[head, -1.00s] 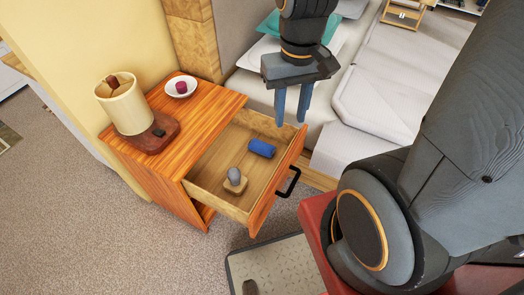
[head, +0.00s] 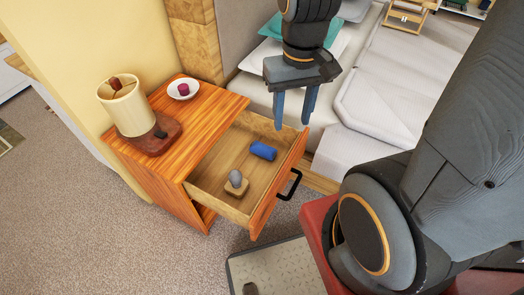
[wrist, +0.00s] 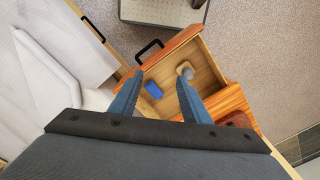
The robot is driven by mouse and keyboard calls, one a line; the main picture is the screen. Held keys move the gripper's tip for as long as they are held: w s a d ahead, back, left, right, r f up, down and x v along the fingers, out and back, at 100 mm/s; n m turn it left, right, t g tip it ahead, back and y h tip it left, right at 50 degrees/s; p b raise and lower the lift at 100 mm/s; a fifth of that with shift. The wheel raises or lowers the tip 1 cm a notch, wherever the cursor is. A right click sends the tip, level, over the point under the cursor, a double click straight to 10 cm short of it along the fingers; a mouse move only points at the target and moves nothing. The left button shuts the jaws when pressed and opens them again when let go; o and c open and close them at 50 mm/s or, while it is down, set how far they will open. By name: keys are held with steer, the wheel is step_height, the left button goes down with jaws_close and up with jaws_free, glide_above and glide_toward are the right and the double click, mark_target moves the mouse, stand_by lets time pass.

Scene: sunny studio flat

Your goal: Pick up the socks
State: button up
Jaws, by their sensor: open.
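The socks appear to be the blue rolled bundle (head: 263,150) lying in the open drawer (head: 215,184) of the wooden nightstand. The blue bundle also shows in the wrist view (wrist: 153,89), between and beyond the fingers. My gripper (head: 295,121) is open and empty. It hangs above the drawer's far right corner, fingers pointing down, apart from the bundle. In the wrist view my fingertips (wrist: 158,82) frame the drawer.
A grey rounded object on a small wooden base (head: 236,182) stands in the drawer near its front. A lamp (head: 128,105) and a white bowl (head: 183,90) stand on the nightstand. The bed (head: 385,95) is to the right, a mat (head: 275,268) below.

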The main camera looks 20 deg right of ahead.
steer(key=o, duration=1.4)
steer(key=w+f+m+b, duration=0.1)
steer(key=w+f+b, duration=0.1)
steer(key=w+f, duration=0.1)
steer(key=w+f+m+b, duration=0.1)
steer(key=w+f+b, duration=0.1)
steer(key=w+f, duration=0.2)
steer(key=w+f+m+b, duration=0.1)
steer(key=w+f+b, duration=0.2)
steer(key=f, duration=0.3)
steer(key=shift+w+m, duration=0.4)
steer(key=shift+w, duration=0.35)
steer(key=shift+c, duration=0.2)
steer(key=m+b, duration=0.5)
steer(key=b, duration=0.2)
glide_above(263, 146)
step_height(263, 146, down, 19)
steer(key=shift+w+f, duration=0.1)
steer(key=shift+f, duration=0.1)
steer(key=shift+f+b, duration=0.65)
steer(key=shift+f, duration=3.15)
